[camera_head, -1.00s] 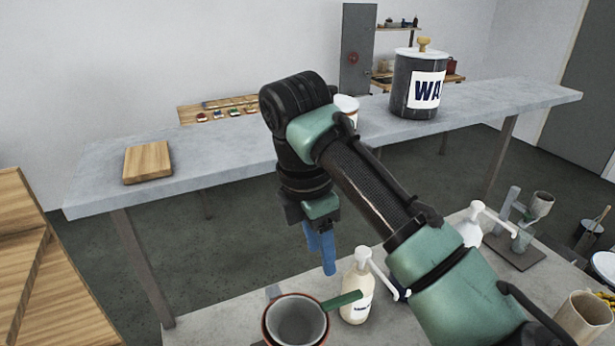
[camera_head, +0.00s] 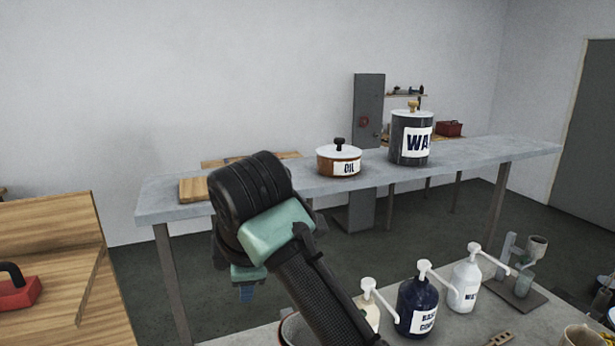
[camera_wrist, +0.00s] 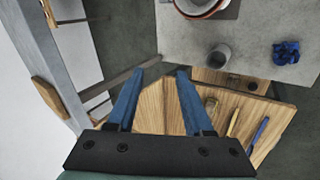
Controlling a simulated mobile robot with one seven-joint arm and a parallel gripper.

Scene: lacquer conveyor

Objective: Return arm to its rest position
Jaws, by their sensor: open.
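My gripper (camera_wrist: 158,75) shows in the wrist view with its two blue fingers apart and nothing between them. It points down over the floor and the edge of a wooden bench. In the head view my arm is folded, and the blue fingertips (camera_head: 246,293) show just below the wrist, left of the pump bottles. The gripper is apart from all objects.
A grey table (camera_head: 460,152) holds an oil pot (camera_head: 326,164), a large dark canister (camera_head: 398,150) and a wooden board (camera_head: 193,189). Pump bottles, including a navy one (camera_head: 416,305), stand on the front counter. A wooden bench (camera_head: 50,235) is at left.

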